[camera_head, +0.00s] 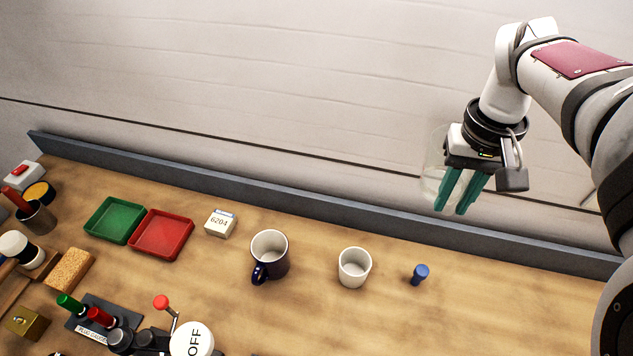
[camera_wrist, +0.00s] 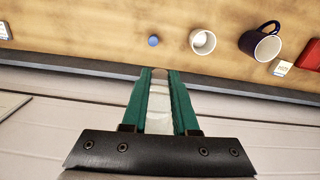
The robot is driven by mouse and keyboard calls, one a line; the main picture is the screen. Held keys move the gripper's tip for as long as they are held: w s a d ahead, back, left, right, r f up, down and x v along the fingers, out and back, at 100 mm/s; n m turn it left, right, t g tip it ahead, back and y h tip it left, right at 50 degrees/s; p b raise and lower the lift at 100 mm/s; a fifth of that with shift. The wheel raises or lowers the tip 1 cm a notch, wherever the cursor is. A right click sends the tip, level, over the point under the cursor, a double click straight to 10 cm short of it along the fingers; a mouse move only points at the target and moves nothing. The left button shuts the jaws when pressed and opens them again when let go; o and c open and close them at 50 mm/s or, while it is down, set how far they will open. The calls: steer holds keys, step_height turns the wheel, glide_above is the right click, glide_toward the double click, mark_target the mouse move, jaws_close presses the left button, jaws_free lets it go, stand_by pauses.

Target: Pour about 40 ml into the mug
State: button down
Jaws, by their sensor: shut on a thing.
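The dark blue mug (camera_head: 285,262) stands upright on the bench, white inside, its handle toward the front left. It also shows in the wrist view (camera_wrist: 251,42), at the right. My gripper (camera_head: 462,208), with green fingers, is raised at the right above the bench's back edge. It is shut on a clear, see-through vessel (camera_head: 432,180), which is partly hidden behind the fingers. In the wrist view the vessel (camera_wrist: 159,105) is between the two fingers. Its contents cannot be made out. The gripper and vessel are well apart from the mug.
A white cup (camera_head: 355,279) and a blue peg (camera_head: 420,274) stand right of the mug. A small box marked 6204 (camera_head: 220,227), a red tray (camera_head: 162,255) and a green tray (camera_head: 114,238) are left of it. A grey ledge (camera_head: 300,208) edges the bench's back.

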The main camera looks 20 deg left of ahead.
steer(key=shift+s+a+r+m, duration=0.1)
steer(key=shift+s+r+m, duration=0.15)
steer(key=shift+m, duration=0.15)
steer(key=a+f+m, duration=0.2)
steer(key=a+f, duration=0.2)
steer(key=a, duration=0.7)
steer(key=a+f+m, duration=0.2)
steer(key=a+f, duration=0.3)
steer(key=a, duration=0.7)
steer(key=a+f+m, duration=0.3)
steer(key=a+f, duration=0.1)
steer(key=a, duration=0.7)
steer(key=s+a+f+m, duration=0.1)
steer(key=s+a+f, duration=0.2)
steer(key=a, duration=0.1)
steer(key=s+a+f+m, duration=0.2)
steer(key=s+a+f, duration=0.1)
steer(key=a+f, duration=0.1)
steer(key=s+a+f+m, duration=0.2)
steer(key=s+a+f, duration=0.1)
steer(key=s+a, duration=0.1)
steer(key=shift+s+a+f, duration=0.1)
steer(key=shift+a+f, duration=0.05)
steer(key=shift+f, duration=0.1)
steer(key=shift+s+f+m, duration=0.2)
steer(key=shift+s+m, duration=0.1)
steer(key=shift+m, duration=0.2)
